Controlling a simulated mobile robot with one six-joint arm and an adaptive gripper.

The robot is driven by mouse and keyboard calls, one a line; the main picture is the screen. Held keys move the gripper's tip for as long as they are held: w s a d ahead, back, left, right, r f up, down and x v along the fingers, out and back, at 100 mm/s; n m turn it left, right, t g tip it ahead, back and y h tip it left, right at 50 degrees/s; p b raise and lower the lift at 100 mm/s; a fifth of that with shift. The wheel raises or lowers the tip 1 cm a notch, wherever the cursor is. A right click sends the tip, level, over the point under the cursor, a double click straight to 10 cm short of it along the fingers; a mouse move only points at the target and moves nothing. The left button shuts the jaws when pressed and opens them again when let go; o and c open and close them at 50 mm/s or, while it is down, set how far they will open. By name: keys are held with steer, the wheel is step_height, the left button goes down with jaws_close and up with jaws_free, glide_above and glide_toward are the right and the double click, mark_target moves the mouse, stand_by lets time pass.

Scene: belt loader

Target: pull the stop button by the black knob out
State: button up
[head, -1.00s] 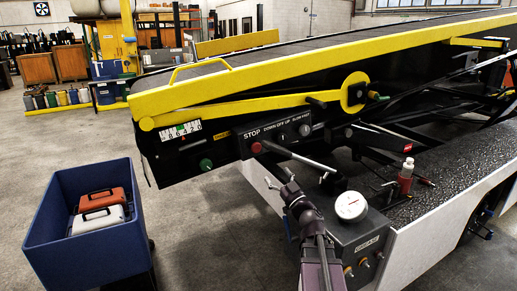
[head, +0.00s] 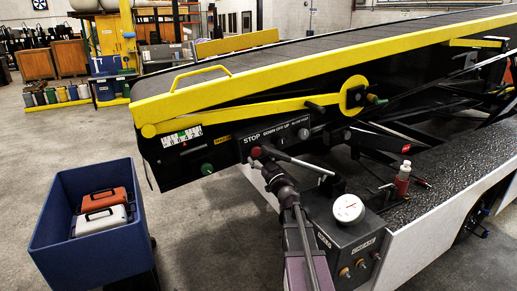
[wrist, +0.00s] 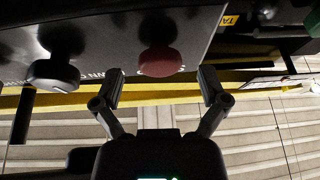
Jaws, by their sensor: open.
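The red stop button (head: 256,152) sits under the word STOP on the black control panel (head: 240,150) at the loader's side. In the wrist view the round red button (wrist: 160,62) stands out from the panel face. A black knob (wrist: 53,73) with a pale face sits left of it there. My gripper (wrist: 161,78) is open and empty, with one finger on each side of the red button and a gap on both sides. In the head view my gripper (head: 268,160) is at the panel and partly hides the area beside the button.
A green knob (head: 207,169) is left of the panel. A bare lever (head: 308,165) sticks out to the right. A box with a white gauge (head: 348,208) stands right of my arm. A blue bin (head: 50,240) with two cases is at left, with open floor around it.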

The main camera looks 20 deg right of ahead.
steer(key=shift+x, duration=1.2)
